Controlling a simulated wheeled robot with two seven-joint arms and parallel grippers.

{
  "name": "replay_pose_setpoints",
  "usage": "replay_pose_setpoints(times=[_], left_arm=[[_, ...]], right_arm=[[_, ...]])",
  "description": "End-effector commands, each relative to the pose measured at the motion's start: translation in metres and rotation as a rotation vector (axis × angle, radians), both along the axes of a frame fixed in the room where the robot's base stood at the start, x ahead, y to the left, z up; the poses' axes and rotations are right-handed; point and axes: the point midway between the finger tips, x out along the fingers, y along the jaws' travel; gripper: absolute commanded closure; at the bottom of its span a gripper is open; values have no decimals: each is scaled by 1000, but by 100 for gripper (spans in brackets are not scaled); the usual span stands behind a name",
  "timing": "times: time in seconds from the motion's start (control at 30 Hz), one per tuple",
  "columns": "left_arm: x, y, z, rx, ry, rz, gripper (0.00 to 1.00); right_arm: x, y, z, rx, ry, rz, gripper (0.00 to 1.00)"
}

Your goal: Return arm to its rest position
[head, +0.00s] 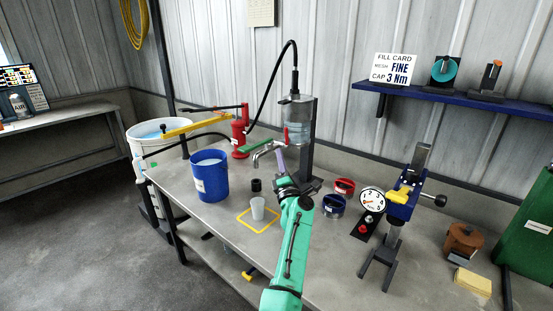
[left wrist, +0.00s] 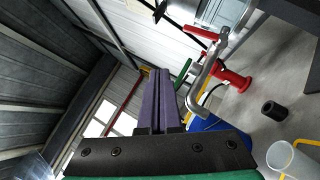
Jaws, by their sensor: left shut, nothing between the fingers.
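My left arm (head: 289,255), teal, reaches in from the bottom over the bench. Its left gripper (head: 280,155) has purple fingers pointing up, just right of the metal spout (head: 264,155) of the clear column (head: 298,120). In the left wrist view the left gripper's fingers (left wrist: 161,85) lie together, shut and empty. The spout (left wrist: 208,82) appears to their right there, with a red handle (left wrist: 201,33). A gap to the spout shows in that view. My right gripper is not in view.
A blue bucket (head: 210,178) and a clear cup (head: 258,208) on a yellow-outlined square stand left of my arm. Red and blue rings (head: 332,207), a gauge (head: 372,199) and a blue clamp device (head: 402,205) stand right. A dark shelf (head: 460,103) hangs behind.

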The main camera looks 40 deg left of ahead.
Motion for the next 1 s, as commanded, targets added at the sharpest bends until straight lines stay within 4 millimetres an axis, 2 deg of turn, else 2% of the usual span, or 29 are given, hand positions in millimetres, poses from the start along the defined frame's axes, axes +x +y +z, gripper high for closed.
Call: replay_pose_setpoints(times=[0.13, 0.3, 0.47, 0.57, 0.63, 0.67, 0.73, 0.8, 0.87, 0.9, 1.0], left_arm=[[0, 0, 0, 0, 0, 0, 100], [0, 0, 0, 0, 0, 0, 100], [0, 0, 0, 4, 4, -3, 100], [2, -11, -1, 103, 83, -57, 100], [6, -37, -8, 279, 234, -158, 100], [7, -54, -16, 378, 324, -216, 100], [2, -104, -50, 642, 578, -373, 100], [-18, -150, -95, 882, 827, -530, 100], [-45, -179, -133, 1052, 1013, -649, 100], [-65, -193, -155, 1144, 1119, -720, 100], [-113, -215, -196, 1317, 1328, -865, 100]], right_arm=[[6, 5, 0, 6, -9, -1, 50], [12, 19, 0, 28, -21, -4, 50], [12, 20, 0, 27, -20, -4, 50], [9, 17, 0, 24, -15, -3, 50], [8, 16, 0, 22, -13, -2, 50], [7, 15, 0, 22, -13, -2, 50], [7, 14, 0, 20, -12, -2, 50], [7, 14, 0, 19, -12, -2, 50], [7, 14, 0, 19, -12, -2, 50], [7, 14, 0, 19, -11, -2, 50], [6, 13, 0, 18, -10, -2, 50]])
